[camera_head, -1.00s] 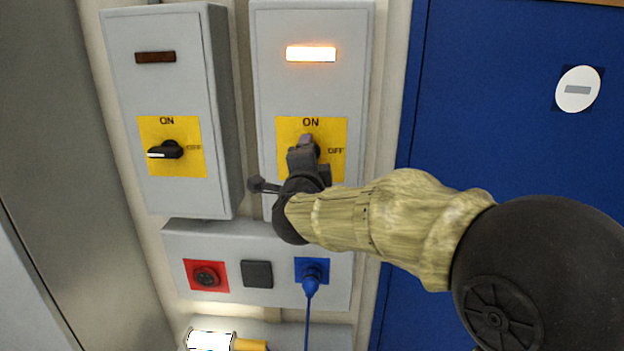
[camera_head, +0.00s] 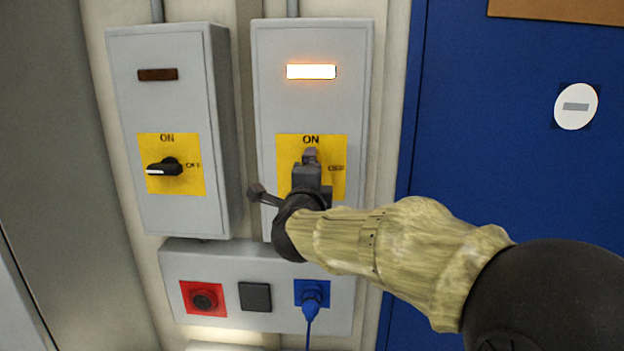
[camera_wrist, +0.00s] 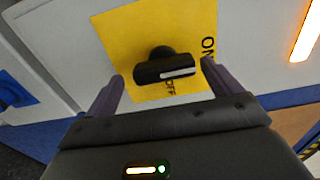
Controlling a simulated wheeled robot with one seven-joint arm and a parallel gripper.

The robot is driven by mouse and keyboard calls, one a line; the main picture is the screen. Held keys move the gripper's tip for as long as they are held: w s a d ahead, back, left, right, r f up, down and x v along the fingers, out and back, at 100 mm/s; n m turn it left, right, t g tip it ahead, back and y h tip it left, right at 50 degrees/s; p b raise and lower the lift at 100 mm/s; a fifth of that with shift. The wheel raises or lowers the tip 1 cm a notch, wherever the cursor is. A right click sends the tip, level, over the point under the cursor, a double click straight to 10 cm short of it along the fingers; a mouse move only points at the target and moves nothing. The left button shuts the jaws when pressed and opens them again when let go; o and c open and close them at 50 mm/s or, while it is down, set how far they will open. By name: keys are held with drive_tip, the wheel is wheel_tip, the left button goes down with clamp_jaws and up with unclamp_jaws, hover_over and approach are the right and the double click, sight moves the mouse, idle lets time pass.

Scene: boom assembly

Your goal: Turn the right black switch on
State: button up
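The right black switch (camera_wrist: 165,70) sits on a yellow plate (camera_wrist: 125,40) on the right grey box (camera_head: 312,105). In the wrist view its white-marked end points toward the ON label, and OFF is off to its side. The lamp (camera_head: 311,72) above it glows. My gripper (camera_head: 308,172) is in front of this plate and hides most of the switch in the head view. In the wrist view my gripper (camera_wrist: 163,75) is open, one finger on each side of the switch, with visible gaps and no clear contact.
The left grey box (camera_head: 155,105) has a black switch (camera_head: 164,168) pointing left and a dark lamp (camera_head: 158,75). Below are a red socket (camera_head: 204,298), a black square (camera_head: 255,297) and a blue plug (camera_head: 311,300) with a cable. A blue door (camera_head: 500,130) is at right.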

drive_tip(key=shift+r, duration=0.15)
drive_tip(key=shift+s, duration=0.1)
drive_tip(key=s, duration=1.7)
drive_tip(key=shift+a+b, duration=0.3)
drive_tip(key=shift+b, duration=0.15)
